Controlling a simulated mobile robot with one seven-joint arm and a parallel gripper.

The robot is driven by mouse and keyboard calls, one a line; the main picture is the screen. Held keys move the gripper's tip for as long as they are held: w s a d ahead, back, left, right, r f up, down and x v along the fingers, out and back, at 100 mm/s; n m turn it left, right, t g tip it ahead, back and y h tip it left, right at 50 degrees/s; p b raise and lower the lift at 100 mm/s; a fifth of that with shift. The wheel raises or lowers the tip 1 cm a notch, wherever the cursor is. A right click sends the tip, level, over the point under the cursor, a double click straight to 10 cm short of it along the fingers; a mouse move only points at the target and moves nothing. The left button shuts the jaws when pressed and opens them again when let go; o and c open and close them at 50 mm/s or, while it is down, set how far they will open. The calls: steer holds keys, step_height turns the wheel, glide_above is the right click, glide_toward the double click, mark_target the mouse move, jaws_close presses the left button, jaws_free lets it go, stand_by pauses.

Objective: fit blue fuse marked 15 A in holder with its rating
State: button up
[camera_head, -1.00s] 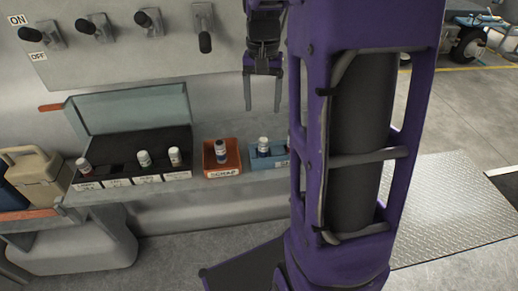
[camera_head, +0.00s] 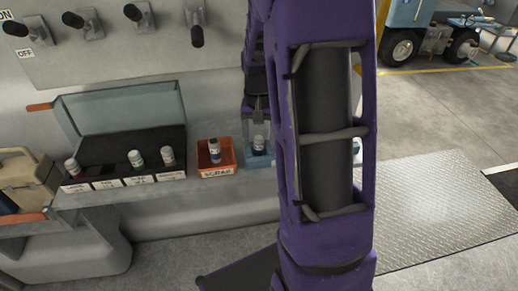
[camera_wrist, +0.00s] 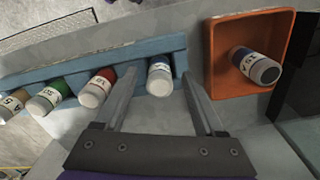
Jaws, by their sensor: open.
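A blue-banded fuse (camera_wrist: 160,75) stands in the blue tray (camera_wrist: 115,62) in the wrist view; its rating is too small to read surely. My gripper (camera_wrist: 161,75) is open, with one finger on each side of this fuse and not closed on it. In the head view the fuse (camera_head: 259,143) shows just below my gripper (camera_head: 257,133). The black holder box (camera_head: 125,152) at the left has labelled places along its front. Three of them hold fuses, and the second place from the left looks empty. The labels are too small to read.
An orange SCRAP bin (camera_head: 231,160) with another blue-banded fuse (camera_wrist: 254,65) stands between the box and the blue tray. Brown, green and red fuses (camera_wrist: 97,88) share the blue tray. The box's raised lid (camera_head: 122,107) stands behind it, below switch levers (camera_head: 134,13).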

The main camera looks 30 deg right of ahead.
steer(key=shift+f, duration=0.15)
steer(key=shift+c, duration=0.3)
jaws_close()
